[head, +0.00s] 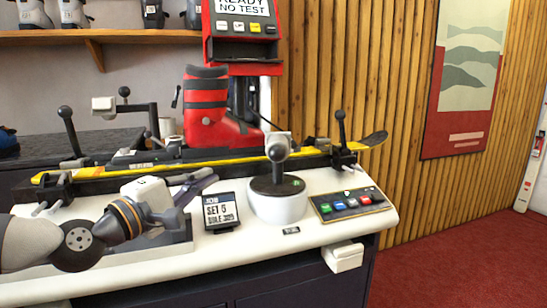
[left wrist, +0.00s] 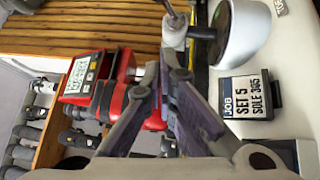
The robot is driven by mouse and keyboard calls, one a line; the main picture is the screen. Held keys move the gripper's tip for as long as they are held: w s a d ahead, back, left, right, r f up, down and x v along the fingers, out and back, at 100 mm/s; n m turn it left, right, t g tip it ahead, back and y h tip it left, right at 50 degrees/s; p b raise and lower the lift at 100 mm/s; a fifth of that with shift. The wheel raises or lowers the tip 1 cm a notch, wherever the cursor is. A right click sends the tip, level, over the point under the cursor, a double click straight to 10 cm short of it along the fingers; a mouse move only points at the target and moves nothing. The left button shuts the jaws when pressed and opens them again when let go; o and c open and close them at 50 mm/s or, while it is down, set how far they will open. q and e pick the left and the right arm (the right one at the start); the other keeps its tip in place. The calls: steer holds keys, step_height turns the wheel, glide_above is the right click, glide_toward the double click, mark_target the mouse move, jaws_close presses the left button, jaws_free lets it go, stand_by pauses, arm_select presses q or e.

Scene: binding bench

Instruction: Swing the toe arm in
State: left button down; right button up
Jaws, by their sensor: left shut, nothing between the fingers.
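What looks like the toe arm (head: 277,139) is a pale grey head by the toe of the red ski boot (head: 205,110), with a black ball knob in front of it. In the left wrist view the grey head (left wrist: 175,32) lies just beyond my fingertips. The boot stands on a yellow and black ski (head: 115,170) clamped along the bench. My left gripper (head: 207,180) is shut and empty, low in front of the ski and left of the knob. It also shows in the left wrist view (left wrist: 170,62), apart from the head. My right gripper is out of view.
A white drum (head: 278,207) with a dark top stands below the knob. A job card (head: 220,212) stands left of it, and a button panel (head: 349,203) lies right. A red tester (head: 240,50) reading "READY NO TEST" rises behind the boot. Another knobbed arm (head: 135,106) stands at left.

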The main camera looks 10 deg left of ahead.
mark_target(271, 153)
arm_select(q)
steer(key=w+d+r, duration=0.1)
steer(key=w+d, duration=0.6)
steer(key=w, duration=0.2)
steer(key=shift+r+n+h, duration=0.3)
steer(key=shift+r+h, duration=0.1)
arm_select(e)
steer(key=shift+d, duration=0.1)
arm_select(q)
steer(key=shift+w, duration=0.1)
steer(key=d, duration=0.1)
steer(key=d+n+y+p, duration=0.1)
steer(key=d+r+y+p, duration=0.1)
steer(key=d, duration=0.1)
steer(key=shift+t, duration=0.4)
steer(key=d, duration=0.2)
steer(key=w+d+f, duration=0.1)
steer(key=shift+d+n+y, duration=0.3)
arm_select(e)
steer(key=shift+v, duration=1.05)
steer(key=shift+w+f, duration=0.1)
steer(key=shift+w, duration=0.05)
